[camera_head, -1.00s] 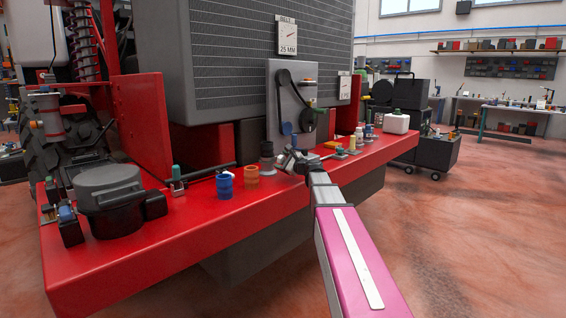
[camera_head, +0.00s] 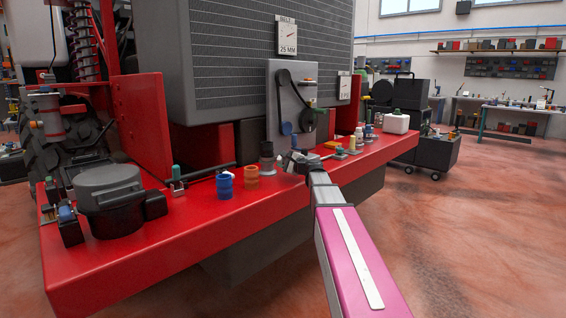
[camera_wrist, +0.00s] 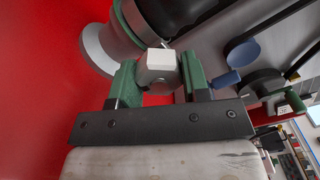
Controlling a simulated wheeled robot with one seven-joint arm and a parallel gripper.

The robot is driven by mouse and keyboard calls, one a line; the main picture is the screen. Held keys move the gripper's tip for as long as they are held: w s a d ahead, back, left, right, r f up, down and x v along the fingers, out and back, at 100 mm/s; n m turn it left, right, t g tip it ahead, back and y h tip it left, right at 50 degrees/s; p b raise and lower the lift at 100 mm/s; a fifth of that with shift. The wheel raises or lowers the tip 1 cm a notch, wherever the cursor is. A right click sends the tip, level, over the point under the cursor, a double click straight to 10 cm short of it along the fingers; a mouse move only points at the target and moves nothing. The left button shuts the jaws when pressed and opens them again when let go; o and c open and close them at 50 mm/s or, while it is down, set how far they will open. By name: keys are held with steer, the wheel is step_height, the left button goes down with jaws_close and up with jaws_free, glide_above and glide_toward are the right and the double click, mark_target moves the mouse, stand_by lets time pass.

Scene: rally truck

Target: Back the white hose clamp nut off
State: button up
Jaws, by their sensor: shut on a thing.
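The white hose clamp nut (camera_wrist: 161,60) shows in the wrist view as a pale block-shaped piece in front of a dark round hose fitting (camera_wrist: 165,16). My gripper (camera_wrist: 158,75) has its two green fingers on either side of the nut and is shut on it. In the head view my gripper (camera_head: 297,162) is at the red bumper shelf, just right of the dark fitting (camera_head: 267,160). My arm covers part of the shelf there, and the nut is too small to tell in that view.
The red shelf (camera_head: 215,215) carries a blue cup (camera_head: 225,186), an orange cup (camera_head: 251,177) and a dark lidded pot (camera_head: 108,200) to the left. A belt-and-pulley panel (camera_head: 290,100) stands behind my gripper. A blue knob (camera_wrist: 243,52) is to the right in the wrist view.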

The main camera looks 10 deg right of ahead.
steer(key=n, duration=0.7)
stand_by(0.5)
steer(key=o, duration=0.9)
steer(key=shift+o, duration=0.2)
steer(key=shift+s, duration=0.1)
steer(key=v, duration=1)
steer(key=shift+s+d, duration=0.2)
steer(key=shift+s, duration=0.05)
